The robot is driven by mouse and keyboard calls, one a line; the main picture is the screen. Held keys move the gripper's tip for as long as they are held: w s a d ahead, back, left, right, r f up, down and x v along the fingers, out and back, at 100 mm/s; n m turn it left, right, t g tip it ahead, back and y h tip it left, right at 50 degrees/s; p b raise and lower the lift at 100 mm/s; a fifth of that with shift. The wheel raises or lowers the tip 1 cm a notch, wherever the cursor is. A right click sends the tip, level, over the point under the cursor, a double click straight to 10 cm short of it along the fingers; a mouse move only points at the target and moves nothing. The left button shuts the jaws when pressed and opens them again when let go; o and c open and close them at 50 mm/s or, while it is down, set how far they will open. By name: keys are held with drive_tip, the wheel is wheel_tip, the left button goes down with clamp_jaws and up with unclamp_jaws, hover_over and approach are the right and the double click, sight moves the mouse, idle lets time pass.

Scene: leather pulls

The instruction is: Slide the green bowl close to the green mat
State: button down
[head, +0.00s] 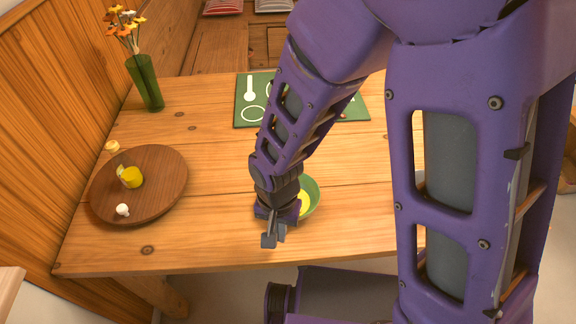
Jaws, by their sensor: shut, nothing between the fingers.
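The green bowl (311,194) stands on the wooden table, right of the middle, with something yellow inside. My gripper and wrist hide its left part. The green mat (242,117) lies flat at the back of the table, with white outlines printed on it. My arm covers the mat's middle. A clear stretch of table lies between bowl and mat. My gripper (272,237) is shut and empty, pointing down at the near-left side of the bowl. I cannot tell whether it touches the bowl.
A round brown wooden tray (160,166) on the left holds a yellow item (131,177) and small white pieces. A green vase (146,84) with orange flowers stands at the back left. The table (210,235) is bare between tray and bowl; its front edge is near my gripper.

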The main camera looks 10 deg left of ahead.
wheel_tip(320, 180, down, 2)
drive_tip(key=shift+f, duration=0.25)
drive_tip(key=w, duration=0.3)
drive_tip(key=shift+w+d+f, duration=0.1)
drive_tip(key=shift+w+d, duration=0.1)
drive_tip(key=shift+w, duration=0.3)
